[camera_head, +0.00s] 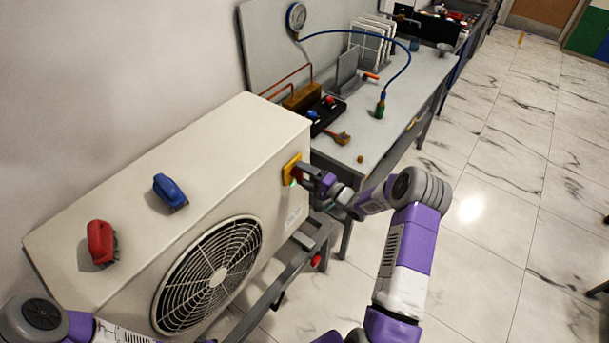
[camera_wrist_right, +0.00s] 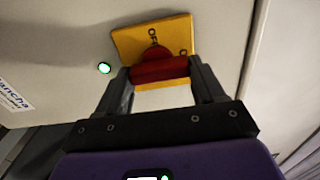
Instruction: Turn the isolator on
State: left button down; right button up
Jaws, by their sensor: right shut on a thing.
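The isolator is a yellow plate (camera_head: 291,167) with a red handle on the side of the cream outdoor unit (camera_head: 250,150). In the right wrist view the yellow plate (camera_wrist_right: 125,42) carries partly legible black lettering, and the red handle (camera_wrist_right: 160,70) lies across it. My right gripper (camera_head: 302,175) is at the isolator. In the wrist view its two dark fingers (camera_wrist_right: 160,80) are shut on the red handle, one at each end. A small green light (camera_wrist_right: 104,68) glows beside the plate. My left arm shows at the lower left, but its gripper is out of view.
A red gauge-like tool (camera_head: 101,242) and a blue one (camera_head: 170,191) lie on top of the unit. A fan grille (camera_head: 210,275) faces front. A bench (camera_head: 385,135) behind holds a gauge, blue hose and tools.

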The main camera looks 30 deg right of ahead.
jog(key=o, duration=1)
jog(key=shift+o, duration=0.2)
jog(key=shift+s, duration=0.1)
jog(key=v, duration=0.7)
jog(key=shift+s, duration=0.25)
jog(key=s+a+f+n+g+h, duration=0.35)
jog(key=a+f+g, duration=0.35)
jog(key=a+f, duration=0.85)
jog(key=s+a+f+n+g, duration=0.2)
jog(key=s+a, duration=0.4)
jog(key=s, duration=0.4)
jog(key=s+a+f+n+g, duration=0.2)
jog(key=s+a+n+g, duration=0.3)
jog(key=s, duration=0.5)
jog(key=shift+s+a+g+y, duration=0.35)
jog(key=shift+a+g, duration=0.5)
jog(key=shift+g, duration=0.15)
